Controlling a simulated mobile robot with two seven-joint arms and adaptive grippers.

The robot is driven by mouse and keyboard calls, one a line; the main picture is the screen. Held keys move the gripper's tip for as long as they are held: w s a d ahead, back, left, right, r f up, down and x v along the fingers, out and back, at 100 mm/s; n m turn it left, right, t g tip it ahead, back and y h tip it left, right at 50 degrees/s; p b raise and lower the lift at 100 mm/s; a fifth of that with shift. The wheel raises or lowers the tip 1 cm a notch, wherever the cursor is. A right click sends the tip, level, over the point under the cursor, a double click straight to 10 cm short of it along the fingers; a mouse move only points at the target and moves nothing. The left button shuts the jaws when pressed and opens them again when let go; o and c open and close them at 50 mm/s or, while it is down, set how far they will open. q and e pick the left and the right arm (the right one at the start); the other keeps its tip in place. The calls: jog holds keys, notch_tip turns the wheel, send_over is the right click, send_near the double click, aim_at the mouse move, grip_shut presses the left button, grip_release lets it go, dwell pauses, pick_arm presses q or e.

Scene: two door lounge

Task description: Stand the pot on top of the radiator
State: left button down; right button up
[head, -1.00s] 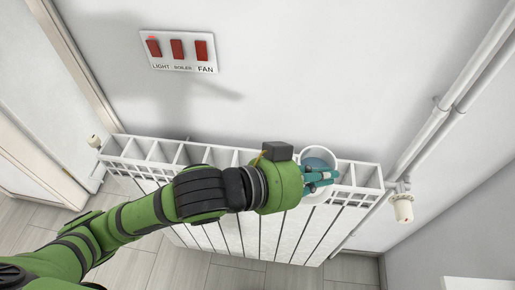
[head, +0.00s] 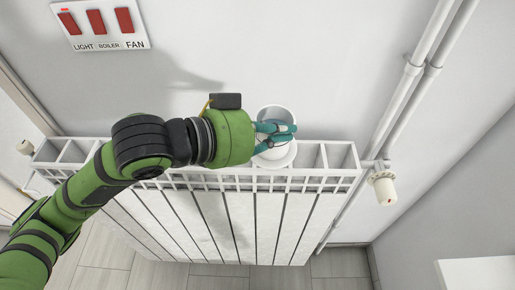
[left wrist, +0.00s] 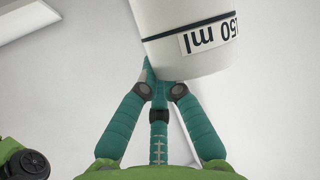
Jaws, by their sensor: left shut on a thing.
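The white pot (head: 284,158) is over the top of the white radiator (head: 311,157), right of its middle, in the head view. My left gripper (head: 286,135) comes in from the left, with teal fingers shut on the pot's side. In the left wrist view the pot (left wrist: 190,25) fills the upper middle, with a dark band and an upside-down volume label. The fingers (left wrist: 150,78) reach up to its wall there. I cannot tell whether the pot's base touches the radiator or hangs just above it. My right gripper is not in view.
The radiator top is a row of open slots between thin ribs. A wall stands close behind, with a red switch panel (head: 100,27) at upper left. Pipes (head: 410,75) and a valve knob (head: 384,189) are at the right. A white surface (head: 478,274) shows at lower right.

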pick_arm(q)
jog(key=w+a+f, duration=0.2)
jog(key=w+a, duration=0.1)
jog(key=shift+w+a+f, duration=0.15)
jog(key=shift+w+a, duration=0.1)
jog(key=shift+a, duration=0.05)
jog(key=shift+w+a+f, duration=0.15)
jog(key=shift+w+f, duration=0.05)
jog(key=shift+w, duration=0.05)
jog(key=shift+f+p, duration=0.2)
jog(key=shift+p, duration=0.1)
notch_tip(320, 180, down, 4)
jog(key=shift+r+p, duration=0.15)
jog(key=shift+p, duration=0.2)
jog(key=c, duration=1.4)
grip_release()
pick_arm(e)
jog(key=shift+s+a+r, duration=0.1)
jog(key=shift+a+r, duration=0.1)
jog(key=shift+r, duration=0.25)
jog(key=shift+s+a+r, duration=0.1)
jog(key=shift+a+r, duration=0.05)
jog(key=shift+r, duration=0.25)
pick_arm(q)
jog(key=shift+a, duration=0.1)
